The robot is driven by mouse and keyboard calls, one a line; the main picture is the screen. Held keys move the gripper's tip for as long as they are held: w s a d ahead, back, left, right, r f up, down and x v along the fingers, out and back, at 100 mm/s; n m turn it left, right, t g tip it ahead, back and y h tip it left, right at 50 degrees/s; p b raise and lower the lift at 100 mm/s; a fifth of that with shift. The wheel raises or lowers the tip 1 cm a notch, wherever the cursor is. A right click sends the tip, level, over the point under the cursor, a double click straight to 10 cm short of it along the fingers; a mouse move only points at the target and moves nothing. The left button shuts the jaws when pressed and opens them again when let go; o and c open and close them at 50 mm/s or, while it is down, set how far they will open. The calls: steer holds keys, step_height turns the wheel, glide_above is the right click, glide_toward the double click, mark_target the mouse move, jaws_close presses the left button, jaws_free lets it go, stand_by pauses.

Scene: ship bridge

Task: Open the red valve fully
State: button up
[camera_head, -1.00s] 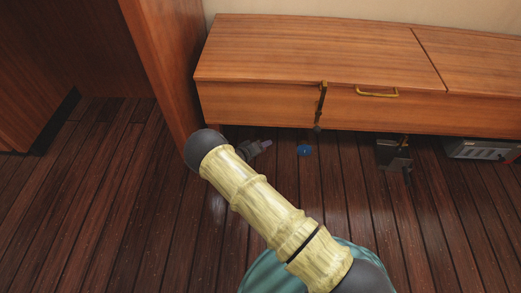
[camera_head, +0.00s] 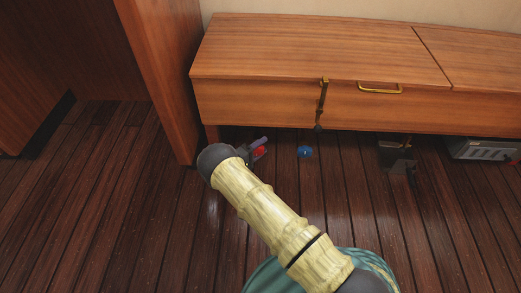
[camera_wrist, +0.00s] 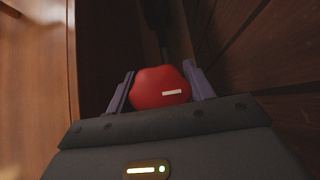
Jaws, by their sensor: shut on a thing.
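The red valve (camera_head: 260,151) shows as a small red patch under the front edge of the wooden bench, at the end of my arm in the head view. In the wrist view it is a rounded red knob (camera_wrist: 160,87) with a short white mark, tilted slightly. My gripper (camera_wrist: 161,88) is shut on it, with one purple finger at each side of the knob. In the head view my gripper (camera_head: 257,147) is partly hidden behind my wrist. The valve's stem and mounting are too dark to make out.
A blue round knob (camera_head: 305,151) sits just right of the red one. The wooden bench (camera_head: 300,55) overhangs both, with a dark strap latch (camera_head: 321,103) and a brass handle (camera_head: 380,90). Dark and grey boxes lie farther right. Open plank floor (camera_head: 130,230) lies left.

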stand_by(0.4)
steer(key=o, duration=0.9)
steer(key=shift+o, duration=0.2)
steer(key=shift+a, duration=0.1)
steer(key=shift+s+a+r+p, duration=0.1)
steer(key=shift+s+a+p, duration=0.15)
steer(key=shift+p, duration=0.05)
steer(key=p+v, duration=0.6)
steer(key=v, duration=1)
steer(key=shift+s+a+f, duration=0.2)
steer(key=shift+s+f, duration=0.05)
steer(key=shift+r, duration=0.1)
